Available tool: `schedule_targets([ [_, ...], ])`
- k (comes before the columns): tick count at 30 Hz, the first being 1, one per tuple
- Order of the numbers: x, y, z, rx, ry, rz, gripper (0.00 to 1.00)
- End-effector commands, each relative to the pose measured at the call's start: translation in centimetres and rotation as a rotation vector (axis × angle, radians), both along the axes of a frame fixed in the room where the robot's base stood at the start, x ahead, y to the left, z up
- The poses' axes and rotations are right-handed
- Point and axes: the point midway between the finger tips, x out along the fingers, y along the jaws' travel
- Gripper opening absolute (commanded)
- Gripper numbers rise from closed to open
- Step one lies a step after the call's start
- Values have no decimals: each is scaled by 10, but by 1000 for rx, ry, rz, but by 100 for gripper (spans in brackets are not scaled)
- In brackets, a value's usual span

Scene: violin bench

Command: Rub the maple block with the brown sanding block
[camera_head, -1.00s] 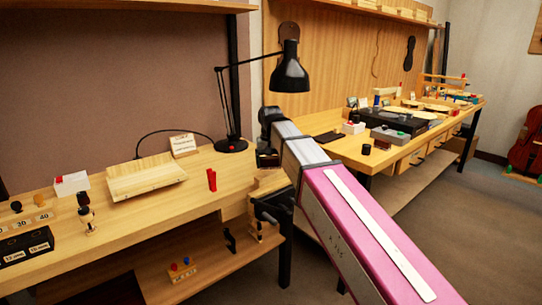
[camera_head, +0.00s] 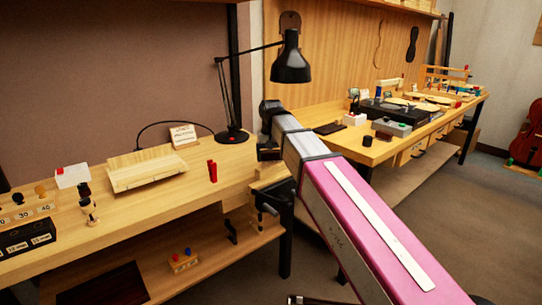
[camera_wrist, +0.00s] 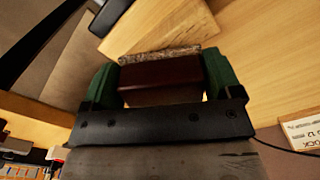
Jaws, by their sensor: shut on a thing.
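My gripper (camera_wrist: 160,80) is shut on a dark reddish-brown block, the brown sanding block (camera_wrist: 160,74), held between its two green finger pads in the wrist view. Just beyond the sanding block lies a rough speckled strip; I cannot tell to which block it belongs. A pale wooden piece, seemingly the maple block (camera_wrist: 165,24), lies past that strip. Whether the sanding block touches it is unclear. In the head view my gripper (camera_head: 268,152) is small and dark at the right end of the near bench, and the sanding block is not distinguishable there.
A black lamp (camera_head: 291,67) stands behind my gripper. A vise (camera_head: 267,202) is on the bench end below. A red piece (camera_head: 212,171), a pale wooden tray (camera_head: 145,171) and a small sign (camera_head: 184,136) stand to the left. Bare bench top lies between them.

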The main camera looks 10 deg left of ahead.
Motion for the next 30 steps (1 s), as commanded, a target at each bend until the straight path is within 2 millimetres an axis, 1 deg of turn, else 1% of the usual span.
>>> schedule_targets([
  [30, 0, 0, -16, 0, -1, 0, 56],
])
